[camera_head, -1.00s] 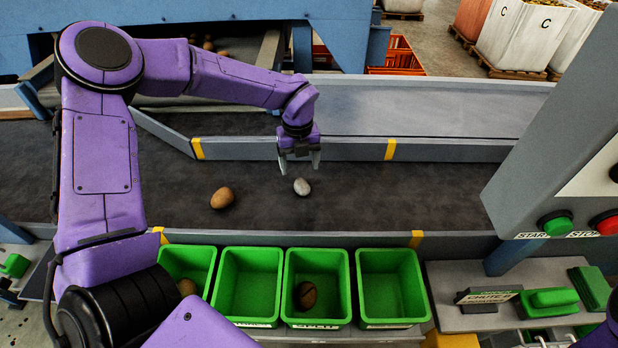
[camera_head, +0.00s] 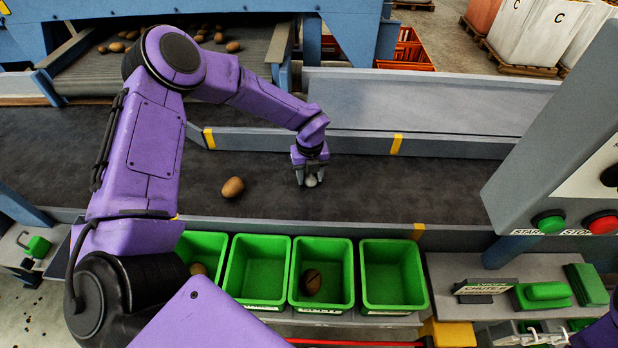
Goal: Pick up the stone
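The stone (camera_head: 311,181) is small, pale grey and rounded, and lies on the dark conveyor belt (camera_head: 400,190) near the middle of the head view. My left gripper (camera_head: 311,178) points down over it, with a finger on either side. The fingers look apart, and I cannot make out firm contact with the stone. The gripper hides part of its top.
A brown potato (camera_head: 232,187) lies on the belt left of the stone. Green bins (camera_head: 257,270) line the near edge; one holds a dark-marked potato (camera_head: 311,282). A grey control panel (camera_head: 560,150) with start and stop buttons stands right. A low grey guide rail (camera_head: 360,143) runs behind.

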